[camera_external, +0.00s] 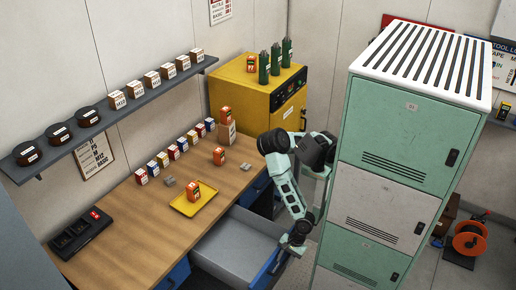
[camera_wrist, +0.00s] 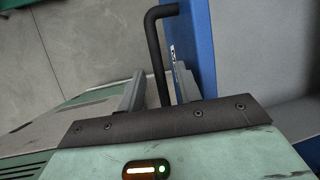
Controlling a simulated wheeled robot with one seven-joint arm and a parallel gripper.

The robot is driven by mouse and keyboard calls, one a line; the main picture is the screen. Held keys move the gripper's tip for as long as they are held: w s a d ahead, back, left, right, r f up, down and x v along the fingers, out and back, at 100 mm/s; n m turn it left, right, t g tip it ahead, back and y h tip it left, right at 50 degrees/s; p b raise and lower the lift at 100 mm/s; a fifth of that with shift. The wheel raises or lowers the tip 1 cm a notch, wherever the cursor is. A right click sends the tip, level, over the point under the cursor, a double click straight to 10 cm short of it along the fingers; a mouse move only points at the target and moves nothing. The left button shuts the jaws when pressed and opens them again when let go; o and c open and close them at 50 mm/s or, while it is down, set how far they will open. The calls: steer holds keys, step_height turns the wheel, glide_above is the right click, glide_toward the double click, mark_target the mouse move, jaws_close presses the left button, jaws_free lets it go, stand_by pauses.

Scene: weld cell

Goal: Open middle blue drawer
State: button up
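A drawer with a grey inside (camera_external: 238,250) and a blue front (camera_external: 268,268) stands pulled well out from under the wooden workbench, between other blue fronts. It looks empty in the part I see. My gripper (camera_external: 296,246) is at its blue front in the external view; the fingers are too small there to read. In the wrist view the fingers (camera_wrist: 158,92) are open, one on each side of the black bar handle (camera_wrist: 160,55), with a gap showing beside it. The blue front (camera_wrist: 199,45) and grey inside (camera_wrist: 260,50) are just right of the handle.
The workbench (camera_external: 125,235) carries a yellow tray (camera_external: 183,205), small boxes and a black charger (camera_external: 80,232). A green and white locker (camera_external: 400,130) stands close to the right of my arm. A yellow cabinet (camera_external: 240,88) is behind. Bare floor shows in the wrist view.

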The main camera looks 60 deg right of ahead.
steer(key=shift+d+r+p, duration=0.2)
steer(key=shift+r+p, duration=0.2)
steer(key=shift+r, duration=0.25)
step_height(320, 180, up, 8)
steer(key=p, duration=0.6)
steer(key=shift+s+d+r, duration=0.2)
steer(key=shift+s+d, duration=0.05)
steer(key=shift+d, duration=0.15)
